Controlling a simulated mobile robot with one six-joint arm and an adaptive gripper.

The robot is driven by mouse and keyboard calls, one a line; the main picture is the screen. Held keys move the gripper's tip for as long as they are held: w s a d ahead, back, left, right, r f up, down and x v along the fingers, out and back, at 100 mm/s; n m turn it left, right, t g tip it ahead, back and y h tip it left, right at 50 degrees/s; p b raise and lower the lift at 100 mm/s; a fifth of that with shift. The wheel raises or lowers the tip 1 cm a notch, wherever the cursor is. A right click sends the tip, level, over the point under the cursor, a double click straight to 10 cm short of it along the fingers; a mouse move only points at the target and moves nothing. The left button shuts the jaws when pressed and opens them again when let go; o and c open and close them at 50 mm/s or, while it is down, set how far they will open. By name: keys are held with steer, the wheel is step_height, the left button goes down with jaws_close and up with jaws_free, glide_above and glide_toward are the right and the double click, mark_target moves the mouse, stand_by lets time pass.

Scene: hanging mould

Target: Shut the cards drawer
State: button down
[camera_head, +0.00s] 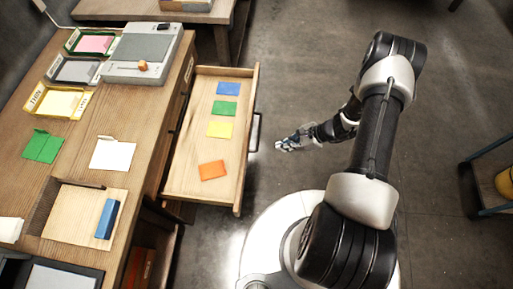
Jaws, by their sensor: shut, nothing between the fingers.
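The cards drawer (190,150) is a wooden drawer pulled out from the right side of the desk. Blue, green, yellow and orange cards lie in a row inside it. A dark bar handle (255,132) is on its front, on the right. My gripper (279,146) is to the right of the drawer front, close to the handle with a small gap seen between them. Its fingers are shut and empty. The exact height of the gripper against the handle cannot be told from this single view.
The wooden desk (75,180) carries coloured trays, a grey machine (145,50), cards and a blue block (107,219). Another table stands at the top. A dark-framed stand (480,190) is at the far right. The floor (300,70) above my arm is clear.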

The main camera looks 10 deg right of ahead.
steer(key=a+r+b+x, duration=0.1)
steer(key=b+x, duration=0.2)
steer(key=x, duration=1)
steer(key=shift+a+f+m, duration=0.2)
steer(key=shift+a+m, duration=0.1)
steer(key=shift+a, duration=0.1)
steer(key=shift+w, duration=0.1)
